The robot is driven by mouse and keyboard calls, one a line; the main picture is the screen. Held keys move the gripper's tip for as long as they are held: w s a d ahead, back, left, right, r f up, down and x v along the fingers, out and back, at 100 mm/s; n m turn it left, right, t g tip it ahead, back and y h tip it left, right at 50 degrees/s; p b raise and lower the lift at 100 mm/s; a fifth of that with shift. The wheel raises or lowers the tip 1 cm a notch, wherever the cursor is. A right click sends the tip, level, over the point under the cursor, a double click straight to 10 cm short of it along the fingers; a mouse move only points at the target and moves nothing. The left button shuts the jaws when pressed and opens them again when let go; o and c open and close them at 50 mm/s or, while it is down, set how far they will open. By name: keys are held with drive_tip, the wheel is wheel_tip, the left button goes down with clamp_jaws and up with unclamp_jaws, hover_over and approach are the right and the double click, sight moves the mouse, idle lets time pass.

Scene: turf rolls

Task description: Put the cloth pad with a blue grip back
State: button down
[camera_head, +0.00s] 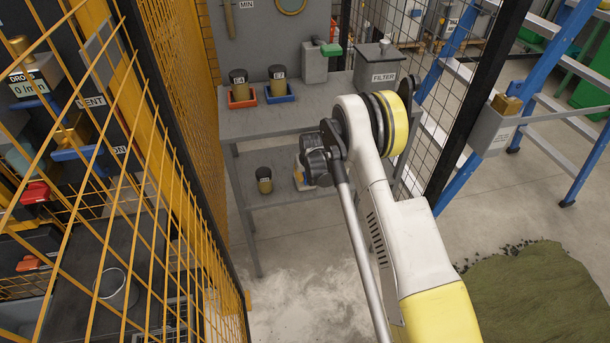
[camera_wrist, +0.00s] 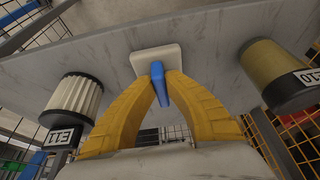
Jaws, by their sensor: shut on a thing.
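The cloth pad (camera_wrist: 150,58) is a pale, rounded rectangle with a blue grip (camera_wrist: 161,90). In the wrist view, my gripper (camera_wrist: 160,78) has its two yellow fingers closed on the blue grip from both sides. The pad lies beyond the fingertips, in front of a grey shelf surface (camera_wrist: 215,45); I cannot tell if it touches it. My arm hides most of the gripper there.
A pleated white filter (camera_wrist: 78,98) and a gold canister (camera_wrist: 275,72) flank the gripper. A canister (camera_head: 264,180) stands on the lower shelf. Above are canisters in a red tray (camera_head: 243,101) and a blue tray (camera_head: 280,96), plus a FILTER box (camera_head: 381,75). Yellow mesh (camera_head: 190,130) borders the left.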

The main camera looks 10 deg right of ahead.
drive_tip(key=c, duration=1.6)
unclamp_jaws()
drive_tip(key=shift+f, duration=0.1)
drive_tip(key=shift+o, duration=0.2)
drive_tip(key=p+v, duration=0.4)
drive_tip(key=v, duration=0.3)
drive_tip(key=shift+s+a, duration=0.1)
drive_tip(key=shift+s, duration=0.1)
